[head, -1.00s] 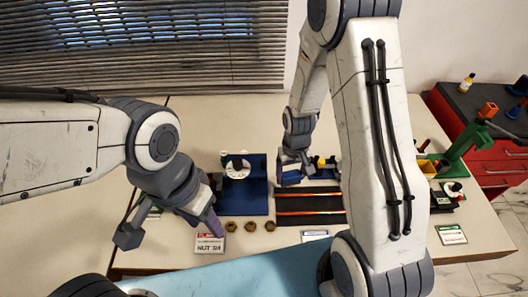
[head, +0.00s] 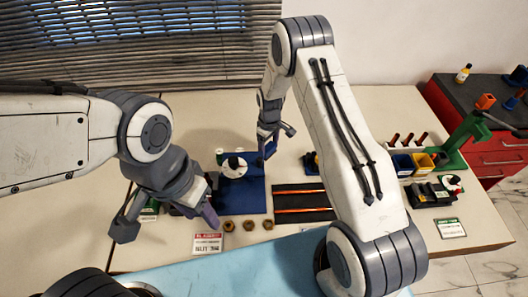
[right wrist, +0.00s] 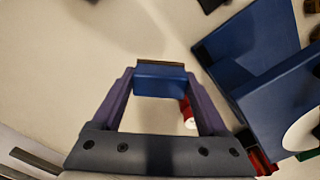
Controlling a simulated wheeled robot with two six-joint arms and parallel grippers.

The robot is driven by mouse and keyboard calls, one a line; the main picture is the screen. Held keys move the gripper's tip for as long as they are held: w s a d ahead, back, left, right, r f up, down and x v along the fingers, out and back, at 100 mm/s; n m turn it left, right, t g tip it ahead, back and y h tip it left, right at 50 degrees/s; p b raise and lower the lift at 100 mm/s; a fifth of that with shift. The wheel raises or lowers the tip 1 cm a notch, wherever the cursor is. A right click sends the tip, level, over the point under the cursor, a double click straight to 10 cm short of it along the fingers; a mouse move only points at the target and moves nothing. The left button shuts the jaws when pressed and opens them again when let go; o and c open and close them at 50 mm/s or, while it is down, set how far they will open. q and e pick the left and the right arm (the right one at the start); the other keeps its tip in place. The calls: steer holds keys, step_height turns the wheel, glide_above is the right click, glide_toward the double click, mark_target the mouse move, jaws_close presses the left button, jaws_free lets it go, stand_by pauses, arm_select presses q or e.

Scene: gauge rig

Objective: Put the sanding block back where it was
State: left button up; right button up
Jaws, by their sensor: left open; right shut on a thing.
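The sanding block, a blue block with a dark strip along one edge, shows between the fingertips in the right wrist view (right wrist: 160,79). My right gripper (right wrist: 160,85) is shut on it. In the head view my right gripper (head: 268,148) is over the back right part of the blue base plate (head: 240,200), beside the white dial (head: 232,166); the block is small there. I cannot tell its height above the surface. My left gripper (head: 167,220) is open and empty at the table's front left, by a sign card (head: 208,243).
A black mat with copper strips (head: 303,212) lies right of the blue plate. Brass nuts (head: 229,226) lie in front. A yellow bin (head: 423,162) and green stand (head: 455,150) are at the right. My right arm hides part of the table. The back left is clear.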

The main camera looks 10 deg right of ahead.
steer(key=shift+w+a+f, duration=0.6)
steer(key=shift+w+a, duration=0.1)
steer(key=shift+a+f, duration=0.1)
steer(key=shift+f, duration=0.1)
step_height(320, 180, down, 3)
steer(key=shift+f+p, duration=0.1)
steer(key=shift+p, duration=0.8)
steer(key=shift+f, duration=0.3)
steer(key=shift+f, duration=0.15)
steer(key=o, duration=1.3)
